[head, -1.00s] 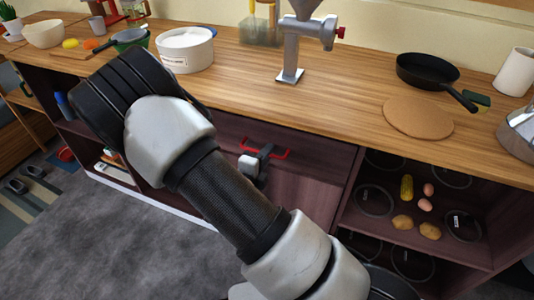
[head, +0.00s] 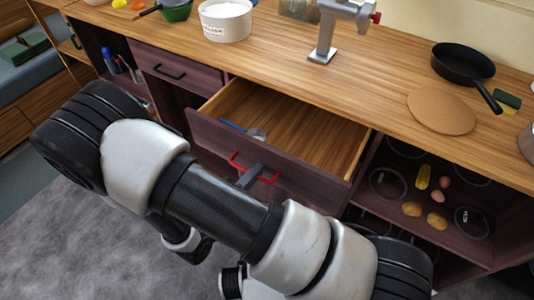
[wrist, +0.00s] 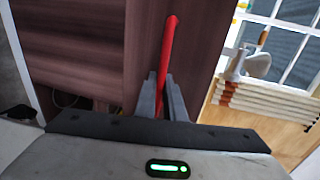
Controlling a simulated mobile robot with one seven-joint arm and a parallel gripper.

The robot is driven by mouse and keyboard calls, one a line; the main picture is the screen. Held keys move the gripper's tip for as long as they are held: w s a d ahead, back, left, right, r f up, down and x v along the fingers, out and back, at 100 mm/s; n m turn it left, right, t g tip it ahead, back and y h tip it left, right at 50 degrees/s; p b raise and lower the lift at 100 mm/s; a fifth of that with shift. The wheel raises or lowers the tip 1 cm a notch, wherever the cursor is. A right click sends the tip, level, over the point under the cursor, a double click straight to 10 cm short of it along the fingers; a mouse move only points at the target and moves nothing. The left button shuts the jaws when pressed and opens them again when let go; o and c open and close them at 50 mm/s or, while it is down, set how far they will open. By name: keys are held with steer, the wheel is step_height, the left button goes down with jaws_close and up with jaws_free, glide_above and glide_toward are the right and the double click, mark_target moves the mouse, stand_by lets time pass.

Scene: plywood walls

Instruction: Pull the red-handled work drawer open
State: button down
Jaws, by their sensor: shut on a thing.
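The work drawer (head: 215,135) has a dark wood front and stands pulled well out of the counter, with its pale wooden inside showing in the head view. Its red handle (head: 236,160) is on the front face. My gripper (head: 250,177) is shut on the red handle, its grey fingers partly hidden by my arm. In the wrist view, the two fingers (wrist: 162,98) close on the red handle (wrist: 169,42), which runs up beyond them in front of the dark drawer front.
A blue item (head: 232,127) and a pale round-ended utensil (head: 258,134) lie in the drawer. A closed drawer with a black handle (head: 170,72) is to its left. Grey floor lies in front.

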steer(key=shift+f+v, duration=0.25)
steer(key=shift+v, duration=0.85)
steer(key=shift+f+v, duration=0.2)
steer(key=shift+v, duration=0.85)
steer(key=shift+s, duration=0.1)
steer(key=c, duration=2.1)
jaws_free()
steer(key=p+v, duration=0.1)
steer(key=v, duration=1.6)
steer(key=shift+s+a, duration=0.15)
steer(key=shift+s, duration=0.05)
